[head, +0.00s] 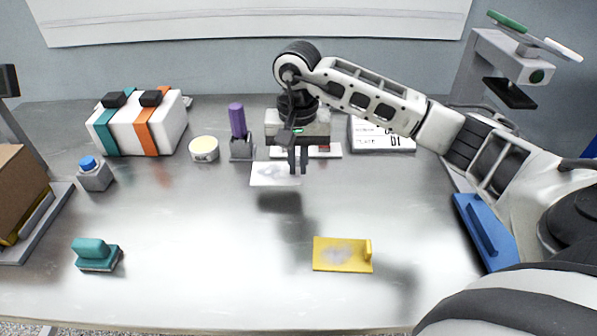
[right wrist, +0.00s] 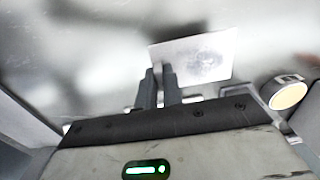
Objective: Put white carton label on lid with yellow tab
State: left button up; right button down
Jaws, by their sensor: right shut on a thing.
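My right gripper (head: 297,166) is shut on a thin white plate, seemingly the white carton label (head: 268,174), holding it by its right end. The label looks flat and slightly above the table, with a grey smudge on its face. In the right wrist view the label (right wrist: 200,58) extends beyond the closed fingers (right wrist: 160,86); the grip point is partly hidden. A yellow plate (head: 335,256) with a small upright yellow tab at its right end lies at the front centre of the table. I cannot tell whether it is the lid. My left gripper is not in view.
A white strapped box (head: 127,134), round tin (head: 204,149), purple-handled tool (head: 237,125) and blue-topped bottle (head: 92,173) stand left and back. A teal stamp (head: 95,254) is front left, a brown box (head: 20,190) far left, a blue tray (head: 482,232) right. The front middle is mostly clear.

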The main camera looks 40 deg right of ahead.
jog(key=shift+w+d+f, duration=0.1)
jog(key=shift+w+f, duration=0.05)
jog(key=shift+f, duration=0.1)
jog(key=shift+w+d+f, duration=0.1)
jog(key=shift+f, duration=0.8)
jog(key=shift+w+d+f, duration=0.1)
jog(key=shift+f, duration=0.8)
jog(key=shift+f, duration=0.1)
jog(key=shift+f, duration=0.15)
jog(key=c, duration=1.5)
grip_release()
jog(key=shift+c, duration=0.2)
